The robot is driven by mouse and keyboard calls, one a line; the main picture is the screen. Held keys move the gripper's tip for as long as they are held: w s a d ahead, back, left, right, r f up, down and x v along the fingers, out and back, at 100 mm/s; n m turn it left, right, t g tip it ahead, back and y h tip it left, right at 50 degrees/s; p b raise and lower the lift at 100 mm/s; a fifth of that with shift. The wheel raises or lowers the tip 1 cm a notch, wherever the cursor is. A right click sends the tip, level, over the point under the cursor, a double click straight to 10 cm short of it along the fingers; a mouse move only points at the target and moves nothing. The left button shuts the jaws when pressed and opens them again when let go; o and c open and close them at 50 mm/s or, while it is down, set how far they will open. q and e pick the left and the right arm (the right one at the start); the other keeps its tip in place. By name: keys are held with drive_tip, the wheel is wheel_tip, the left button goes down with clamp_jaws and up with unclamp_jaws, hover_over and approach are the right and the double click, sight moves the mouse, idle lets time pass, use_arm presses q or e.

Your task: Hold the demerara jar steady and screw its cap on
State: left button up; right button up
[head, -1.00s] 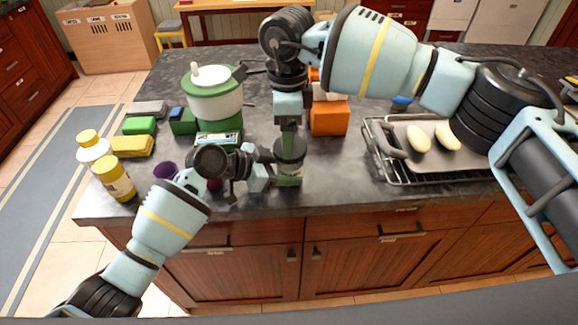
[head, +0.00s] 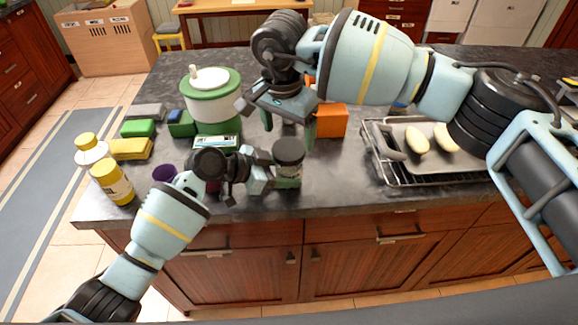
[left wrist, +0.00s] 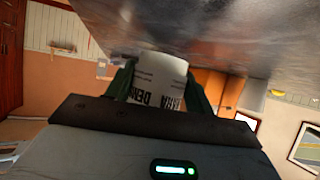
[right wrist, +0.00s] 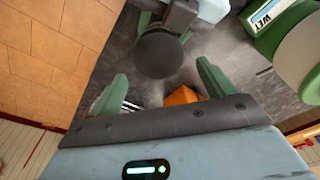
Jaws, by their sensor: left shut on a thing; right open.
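The demerara jar (head: 288,180) stands upright near the counter's front edge, with its dark cap (head: 288,152) sitting level on top. The cap shows as a dark disc in the right wrist view (right wrist: 158,56). My left gripper (head: 270,178) is shut around the jar's body from the left. The jar's white label (left wrist: 157,82) shows between its green fingers in the left wrist view. My right gripper (head: 288,127) is open and empty above the cap, apart from it, fingers pointing down. How tightly the cap is seated cannot be seen.
A green and white pot (head: 212,100) and sponges (head: 131,149) stand to the left. Yellow-capped bottles (head: 113,184) are at the left edge. An orange block (head: 331,120) is behind the jar. A tray (head: 436,163) on a rack is at the right.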

sight(288, 148)
drive_tip(key=shift+n, duration=0.9)
drive_tip(key=shift+f, duration=2.3)
